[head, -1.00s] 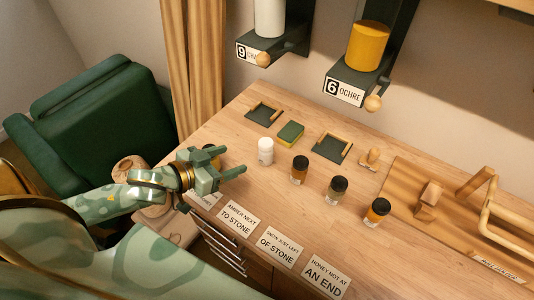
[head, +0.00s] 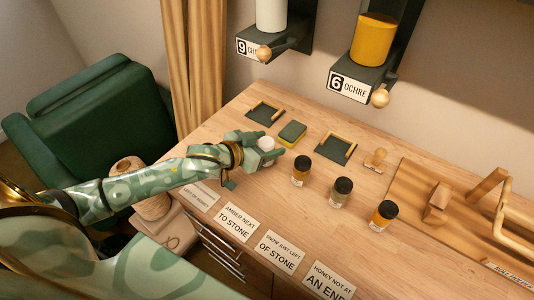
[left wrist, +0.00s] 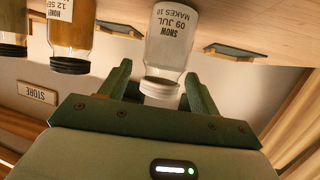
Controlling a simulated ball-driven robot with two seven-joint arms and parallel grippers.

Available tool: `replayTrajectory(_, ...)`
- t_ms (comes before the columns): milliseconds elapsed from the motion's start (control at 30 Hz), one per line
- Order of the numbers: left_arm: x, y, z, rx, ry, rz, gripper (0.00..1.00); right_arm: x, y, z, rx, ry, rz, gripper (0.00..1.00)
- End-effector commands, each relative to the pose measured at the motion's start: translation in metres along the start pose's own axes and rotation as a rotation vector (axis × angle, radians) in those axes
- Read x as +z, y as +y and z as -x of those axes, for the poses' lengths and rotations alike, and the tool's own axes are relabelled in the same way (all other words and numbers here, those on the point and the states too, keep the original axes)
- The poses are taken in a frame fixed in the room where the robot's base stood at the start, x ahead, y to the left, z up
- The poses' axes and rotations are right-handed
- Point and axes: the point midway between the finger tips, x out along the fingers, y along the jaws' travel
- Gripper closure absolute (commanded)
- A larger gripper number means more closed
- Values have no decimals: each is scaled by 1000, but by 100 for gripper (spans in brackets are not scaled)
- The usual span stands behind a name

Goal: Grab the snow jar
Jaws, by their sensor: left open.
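The snow jar (head: 266,143) is clear with a white cap and stands on the table. In the left wrist view, the snow jar (left wrist: 172,45) appears upside down, with its label reading SNOW. My left gripper (head: 265,153) is open at the jar. In the left wrist view, its two fingers (left wrist: 160,84) lie on either side of the jar's capped end, with small gaps visible. In the head view, the gripper hides the lower part of the jar. My right gripper is not in view.
Behind are a green block (head: 292,132) and two dark trays (head: 265,113) (head: 334,148). Paper cards (head: 240,222) lie along the front edge. A stamp (head: 376,160) stands farther right.

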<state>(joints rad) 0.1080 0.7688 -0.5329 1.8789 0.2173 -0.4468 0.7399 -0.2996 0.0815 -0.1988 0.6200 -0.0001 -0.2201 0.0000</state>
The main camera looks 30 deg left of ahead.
Motion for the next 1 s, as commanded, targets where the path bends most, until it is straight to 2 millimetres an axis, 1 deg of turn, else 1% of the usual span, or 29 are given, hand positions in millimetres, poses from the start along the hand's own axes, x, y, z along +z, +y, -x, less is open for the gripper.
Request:
replayTrajectory(133, 0, 0, 0, 0, -1, 0, 38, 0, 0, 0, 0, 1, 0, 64)
replayTrajectory(167, 0, 0, 0, 0, -1, 0, 43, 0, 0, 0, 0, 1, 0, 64)
replayTrajectory(200, 0, 0, 1, 0, -1, 0, 54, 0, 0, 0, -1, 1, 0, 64)
replayTrajectory(267, 0, 0, 1, 0, -1, 0, 71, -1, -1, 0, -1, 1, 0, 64)
replayTrajectory(300, 0, 0, 1, 0, -1, 0, 82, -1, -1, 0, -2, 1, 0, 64)
replayTrajectory(333, 0, 0, 1, 0, -1, 0, 89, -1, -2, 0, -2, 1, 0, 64)
replayTrajectory(667, -2, 0, 2, 0, 0, 0, 89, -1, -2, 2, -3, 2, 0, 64)
replayTrajectory(767, -9, 0, 4, 0, 1, 0, 89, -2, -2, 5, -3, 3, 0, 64)
replayTrajectory(833, -17, 0, 8, 0, 2, 0, 89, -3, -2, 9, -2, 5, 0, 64)
replayTrajectory(933, -35, 0, 15, 0, 3, -1, 89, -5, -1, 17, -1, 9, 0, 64)
replayTrajectory(1000, -41, 4, 32, 2, 1, 0, 89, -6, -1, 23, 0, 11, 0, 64)
